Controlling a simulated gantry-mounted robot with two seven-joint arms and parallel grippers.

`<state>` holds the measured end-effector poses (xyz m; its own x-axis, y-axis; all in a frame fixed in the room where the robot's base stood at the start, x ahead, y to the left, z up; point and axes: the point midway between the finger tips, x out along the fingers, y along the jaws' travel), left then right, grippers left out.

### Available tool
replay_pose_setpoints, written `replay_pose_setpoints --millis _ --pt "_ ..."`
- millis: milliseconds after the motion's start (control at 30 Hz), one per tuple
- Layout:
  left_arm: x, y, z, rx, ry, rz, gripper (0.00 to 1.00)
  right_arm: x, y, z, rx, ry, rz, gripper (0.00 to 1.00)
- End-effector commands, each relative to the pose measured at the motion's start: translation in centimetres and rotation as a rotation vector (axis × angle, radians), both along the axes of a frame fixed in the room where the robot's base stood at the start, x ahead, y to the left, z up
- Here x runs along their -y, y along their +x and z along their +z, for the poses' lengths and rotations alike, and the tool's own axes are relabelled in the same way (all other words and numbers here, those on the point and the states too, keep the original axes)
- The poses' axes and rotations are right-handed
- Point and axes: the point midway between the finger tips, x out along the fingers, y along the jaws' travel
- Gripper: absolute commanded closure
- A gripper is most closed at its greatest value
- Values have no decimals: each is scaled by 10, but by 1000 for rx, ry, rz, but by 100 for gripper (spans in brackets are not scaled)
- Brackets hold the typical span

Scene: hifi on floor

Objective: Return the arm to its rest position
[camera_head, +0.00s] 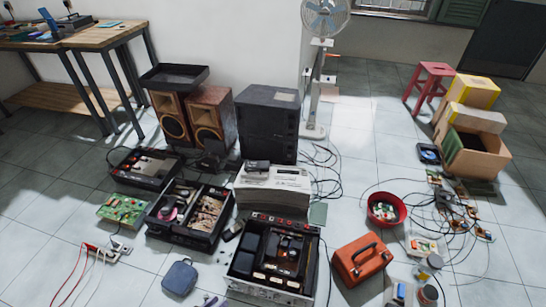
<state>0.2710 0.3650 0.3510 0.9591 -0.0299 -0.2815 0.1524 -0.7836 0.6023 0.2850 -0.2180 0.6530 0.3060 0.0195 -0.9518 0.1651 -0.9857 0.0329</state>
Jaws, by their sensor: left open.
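Only what look like the small fingertips of my left gripper (209,300) show, at the bottom edge of the head view. They are apart, with nothing seen between them. They appear between a blue-grey case (180,278) and an open black hi-fi unit (243,288). The rest of the left arm is out of the picture. My right gripper and arm are not in view.
Open electronics cases (160,232), a silver unit (272,178), black speakers (267,122) and an orange toolbox (362,260) crowd the tiled floor. A red bowl (386,209) and cables lie right. A workbench (105,36) stands back left, a fan (325,18) behind.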

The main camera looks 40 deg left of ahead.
Motion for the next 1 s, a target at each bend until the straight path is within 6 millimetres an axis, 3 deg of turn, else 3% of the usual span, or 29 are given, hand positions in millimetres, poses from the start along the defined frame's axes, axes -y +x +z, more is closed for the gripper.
replay_pose_setpoints --millis 33,200,400,600,700,800,900,1000 --pt "14 16 50 -5 29 -48 41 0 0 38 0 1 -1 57" --pt "62 66 145 -76 158 -184 41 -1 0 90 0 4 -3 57" --pt "116 105 266 -192 322 -295 41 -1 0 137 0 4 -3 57" --pt "152 109 383 -346 459 -370 41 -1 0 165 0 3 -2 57" --pt "160 99 426 -433 508 -403 41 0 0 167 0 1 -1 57" --pt "162 85 454 -521 545 -437 41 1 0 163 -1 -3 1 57" --pt "160 66 473 -614 570 -470 41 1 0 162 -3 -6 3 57" --pt "153 45 479 -725 592 -509 41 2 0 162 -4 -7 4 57"
